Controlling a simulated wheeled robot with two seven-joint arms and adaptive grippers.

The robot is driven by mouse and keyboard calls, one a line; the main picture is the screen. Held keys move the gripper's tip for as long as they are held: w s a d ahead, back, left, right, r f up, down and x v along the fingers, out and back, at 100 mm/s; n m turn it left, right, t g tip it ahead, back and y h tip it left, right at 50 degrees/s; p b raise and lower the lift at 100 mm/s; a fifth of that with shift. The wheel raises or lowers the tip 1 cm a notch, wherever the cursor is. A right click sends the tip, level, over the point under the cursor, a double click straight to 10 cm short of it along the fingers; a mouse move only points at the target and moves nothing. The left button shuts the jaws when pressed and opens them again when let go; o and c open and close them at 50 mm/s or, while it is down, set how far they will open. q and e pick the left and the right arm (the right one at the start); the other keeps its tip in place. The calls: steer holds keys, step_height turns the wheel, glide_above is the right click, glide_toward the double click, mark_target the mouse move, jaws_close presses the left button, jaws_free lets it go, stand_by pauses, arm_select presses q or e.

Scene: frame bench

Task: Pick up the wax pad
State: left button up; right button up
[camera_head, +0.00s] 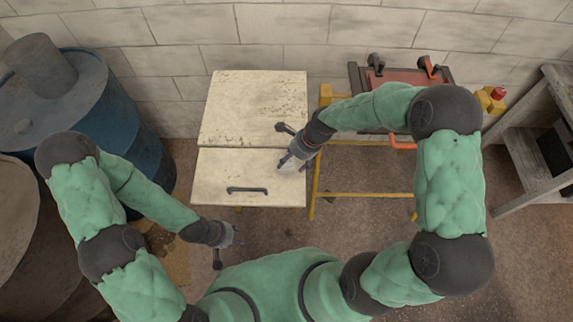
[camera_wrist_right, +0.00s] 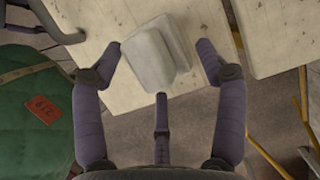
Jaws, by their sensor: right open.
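The wax pad (camera_wrist_right: 152,58) is a pale grey-white block lying on a worn cream panel (camera_wrist_right: 105,20) in the right wrist view. My right gripper (camera_wrist_right: 161,62) has its three fingers spread around the pad, with clear gaps at the side fingers; whether the near finger touches it I cannot tell. In the head view the right gripper (camera_head: 297,160) is over the right part of the lower cream panel (camera_head: 220,175), and the pad is mostly hidden by it. My left gripper (camera_head: 230,237) is low at the left, away from the panel; its finger opening is unclear.
A dark bar handle (camera_head: 247,190) is on the lower panel. Another cream panel (camera_head: 250,110) lies behind it. A yellow frame (camera_head: 365,195) with a red-topped unit (camera_head: 405,78) stands right. A blue barrel (camera_head: 130,130) stands left, a grey shelf (camera_head: 530,160) far right.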

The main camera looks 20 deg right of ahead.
steer(key=shift+c, duration=0.3)
steer(key=c, duration=1.3)
steer(key=shift+r, duration=0.15)
steer(key=shift+c, duration=0.4)
